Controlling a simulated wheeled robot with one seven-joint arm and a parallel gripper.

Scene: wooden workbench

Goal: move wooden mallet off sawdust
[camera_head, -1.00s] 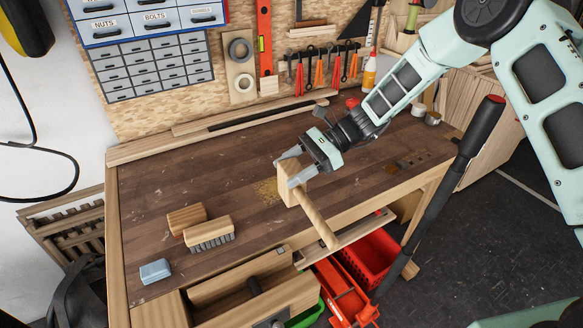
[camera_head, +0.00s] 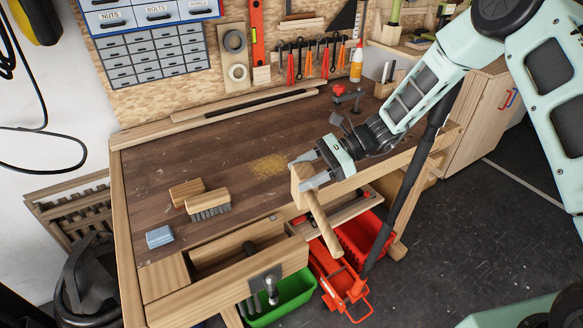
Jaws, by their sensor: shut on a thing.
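The wooden mallet (camera_head: 302,179) is in my gripper (camera_head: 303,172), which is shut on its pale block head. Its handle (camera_head: 324,226) slants down to the lower right, past the bench's front edge and over the red crates. The sawdust (camera_head: 269,166) is a yellowish patch on the dark bench top, just left of the mallet. The mallet head is to the right of the patch and apart from it in the picture. I cannot tell exactly how high the head is above the bench.
A brush (camera_head: 208,203) and a wooden block (camera_head: 186,191) lie left of the sawdust. A blue-white sponge (camera_head: 159,237) lies at the front left. A red-topped clamp (camera_head: 346,94) stands at the back right.

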